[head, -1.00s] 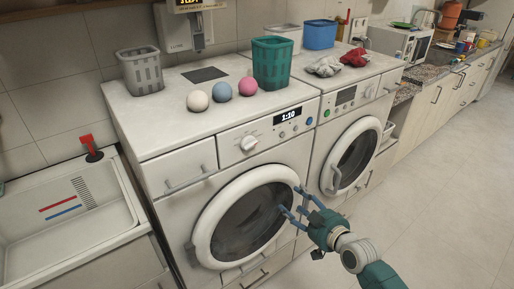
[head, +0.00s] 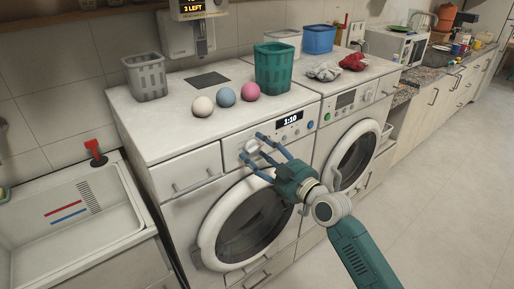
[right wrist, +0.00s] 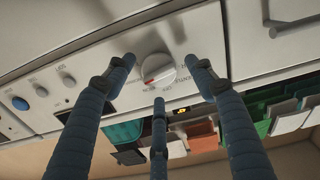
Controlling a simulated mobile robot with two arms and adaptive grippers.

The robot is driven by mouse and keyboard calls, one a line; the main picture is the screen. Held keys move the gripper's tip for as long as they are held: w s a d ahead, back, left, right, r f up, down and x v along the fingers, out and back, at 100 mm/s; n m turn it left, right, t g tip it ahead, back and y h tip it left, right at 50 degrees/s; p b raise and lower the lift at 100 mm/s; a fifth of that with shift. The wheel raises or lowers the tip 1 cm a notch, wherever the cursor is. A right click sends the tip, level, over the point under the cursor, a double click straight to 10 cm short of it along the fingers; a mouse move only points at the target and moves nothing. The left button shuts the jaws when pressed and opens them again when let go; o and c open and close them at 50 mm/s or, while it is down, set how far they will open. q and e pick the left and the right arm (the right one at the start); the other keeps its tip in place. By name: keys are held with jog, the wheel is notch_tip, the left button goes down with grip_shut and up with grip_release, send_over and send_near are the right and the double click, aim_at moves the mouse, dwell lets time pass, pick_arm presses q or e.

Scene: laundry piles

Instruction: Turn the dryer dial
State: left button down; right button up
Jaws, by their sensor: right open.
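The white round dial (right wrist: 154,68) is on the control panel of the nearer machine (head: 190,225), left of its display reading 1:10 (head: 291,119). The dial has a red mark near its rim in the right wrist view. My right gripper (head: 250,146) is open, with its blue fingers pointing at the panel and spread around the dial. In the right wrist view one finger is on each side and a third is below it. I cannot tell whether any finger touches the dial. In the head view the fingers partly hide it. My left gripper is not in view.
Three balls (head: 226,97), a grey basket (head: 146,76) and a green basket (head: 273,69) stand on the machine top. A second machine (head: 354,153) stands to the right with cloths (head: 352,62) on top. A sink (head: 75,213) is at left; the floor at right is clear.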

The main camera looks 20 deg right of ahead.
jog(key=shift+w+a, duration=0.2)
jog(key=shift+w, duration=0.25)
jog(key=shift+c, duration=0.2)
jog(key=c, duration=1.1)
